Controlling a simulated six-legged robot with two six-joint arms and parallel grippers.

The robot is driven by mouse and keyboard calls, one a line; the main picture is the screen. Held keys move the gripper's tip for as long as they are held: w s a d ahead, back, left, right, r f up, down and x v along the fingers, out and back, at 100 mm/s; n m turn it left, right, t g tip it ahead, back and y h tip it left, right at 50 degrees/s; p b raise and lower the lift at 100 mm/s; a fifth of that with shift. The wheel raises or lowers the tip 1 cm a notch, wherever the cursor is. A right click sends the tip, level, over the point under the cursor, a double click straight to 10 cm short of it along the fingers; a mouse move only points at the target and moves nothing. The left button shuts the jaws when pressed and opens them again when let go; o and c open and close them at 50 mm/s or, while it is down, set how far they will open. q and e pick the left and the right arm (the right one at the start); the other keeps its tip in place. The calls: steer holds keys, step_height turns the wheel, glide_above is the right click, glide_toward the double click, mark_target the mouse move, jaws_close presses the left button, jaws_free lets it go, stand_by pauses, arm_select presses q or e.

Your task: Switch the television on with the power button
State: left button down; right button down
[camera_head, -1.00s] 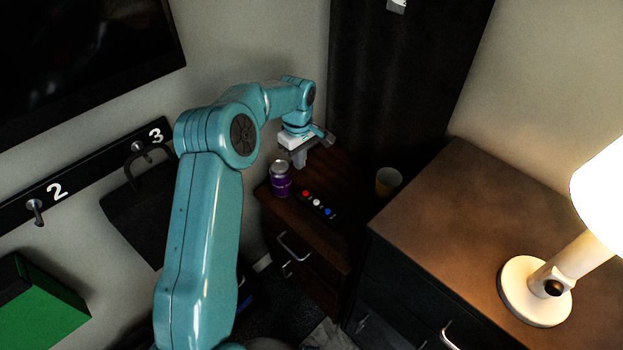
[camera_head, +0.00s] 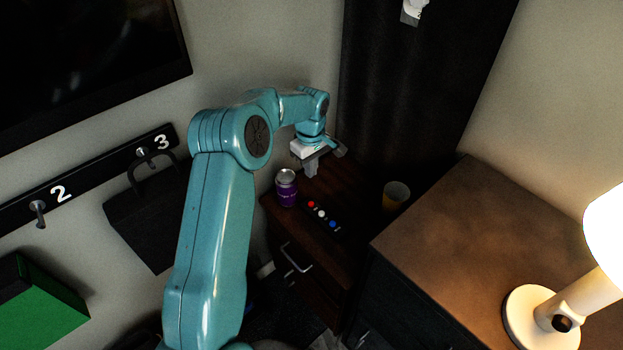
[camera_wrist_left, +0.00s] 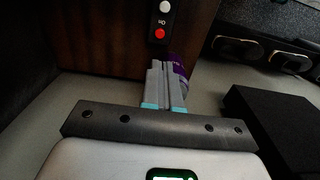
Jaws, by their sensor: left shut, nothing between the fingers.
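The television (camera_head: 90,60) hangs on the wall at upper left in the head view, its screen dark. A slim black remote (camera_head: 322,216) with a red, a white and a blue button lies on the dark wooden nightstand (camera_head: 350,262). The red button (camera_head: 311,204) is at its far end; it also shows in the left wrist view (camera_wrist_left: 159,34), just beyond the fingertips. My left gripper (camera_head: 311,174) is shut and empty, pointing down above the nightstand, beyond the red button. It also shows in the left wrist view (camera_wrist_left: 166,66). My right gripper is out of view.
A purple can (camera_head: 286,190) stands close to the left of the gripper and remote. A yellow cup (camera_head: 396,194) stands to the right. A dresser (camera_head: 455,235) carries a lit lamp (camera_head: 535,315). A bag (camera_head: 150,225) hangs from the hook rail (camera_head: 105,178).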

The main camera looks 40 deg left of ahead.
mark_target(311, 203)
arm_select(q)
step_height(311, 203, down, 13)
steer(key=shift+r, duration=0.2)
stand_by(0.3)
